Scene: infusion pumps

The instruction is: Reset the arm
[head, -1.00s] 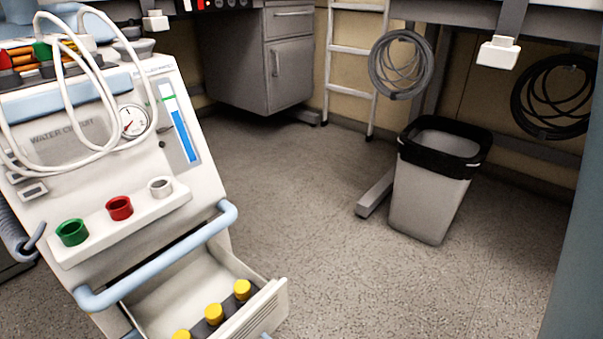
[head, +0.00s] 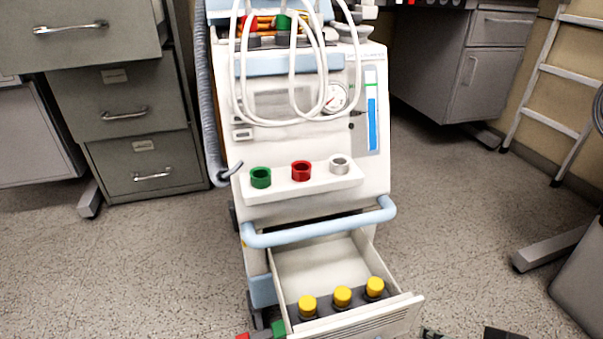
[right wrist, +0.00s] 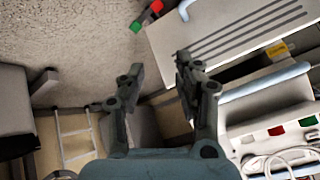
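My right gripper (right wrist: 158,70) shows in the right wrist view with its two dark fingers apart and nothing between them. Dark pieces at the bottom edge of the head view may be its fingers, but only slivers show. The left gripper is not in clear view. The white water-circuit cart (head: 310,150) stands in the middle of the head view, with white hoses (head: 290,75) looped over its front. Its drawer (head: 325,265) is pulled out and holds several yellow-capped bottles. The right gripper is near the drawer front (right wrist: 240,40), apart from it.
A small red, green and dark item (right wrist: 147,14) lies by the drawer; its red and green ends (head: 279,328) show at the bottom of the head view. Grey cabinets (head: 120,115) stand left, a ladder (head: 545,80) and bin (head: 585,285) right. Floor is bare between.

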